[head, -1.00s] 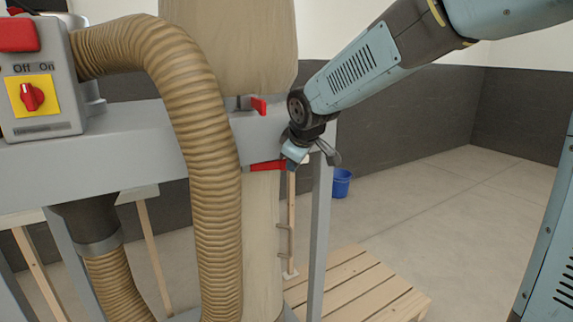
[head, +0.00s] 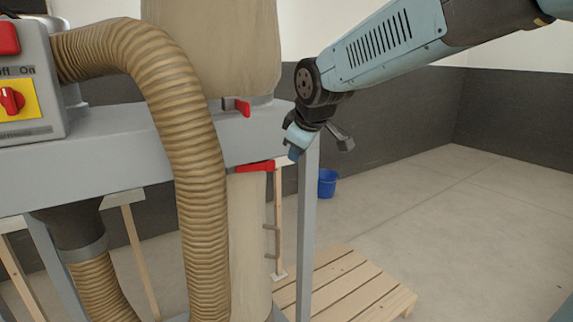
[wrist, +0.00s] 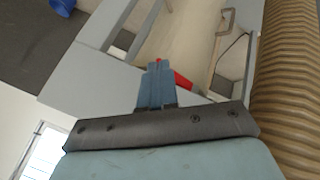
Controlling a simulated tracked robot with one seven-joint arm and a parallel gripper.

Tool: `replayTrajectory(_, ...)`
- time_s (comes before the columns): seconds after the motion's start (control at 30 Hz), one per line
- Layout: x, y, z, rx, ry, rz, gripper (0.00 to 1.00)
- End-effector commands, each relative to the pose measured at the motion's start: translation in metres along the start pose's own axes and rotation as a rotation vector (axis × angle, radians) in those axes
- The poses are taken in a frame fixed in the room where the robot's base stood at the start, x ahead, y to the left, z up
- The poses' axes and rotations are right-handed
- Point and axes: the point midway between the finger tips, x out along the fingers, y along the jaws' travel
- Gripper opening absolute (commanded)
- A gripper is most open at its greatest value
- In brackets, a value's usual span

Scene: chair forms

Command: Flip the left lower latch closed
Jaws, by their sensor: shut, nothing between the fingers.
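The lower latch (head: 255,166) is a red lever below the grey frame, at the top of the lower bag. It lies nearly level, its free end pointing right. My gripper (head: 294,153) is shut and empty, just right of and slightly above that free end in the head view, with a small gap between them in the picture. In the wrist view my shut fingers (wrist: 158,72) point at the frame, with the red lever (wrist: 183,81) partly hidden behind them. A second red latch (head: 243,107) sits above, at the base of the upper bag.
A ribbed hose (head: 190,150) hangs left of the latches. A grey frame post (head: 307,220) stands below my gripper. A switch box (head: 25,90) is at far left. A wooden pallet (head: 350,285) and blue bucket (head: 327,183) are on the floor; the floor at right is open.

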Motion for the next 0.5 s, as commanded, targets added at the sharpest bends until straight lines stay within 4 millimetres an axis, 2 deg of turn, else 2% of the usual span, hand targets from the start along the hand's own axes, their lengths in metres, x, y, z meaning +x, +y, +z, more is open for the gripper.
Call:
replayTrajectory(0.2, -0.024, 0.007, 0.005, 0.001, 0.000, 0.000, 0.00)
replayTrajectory(0.5, -0.030, 0.009, 0.005, 0.000, 0.000, -0.001, 0.00)
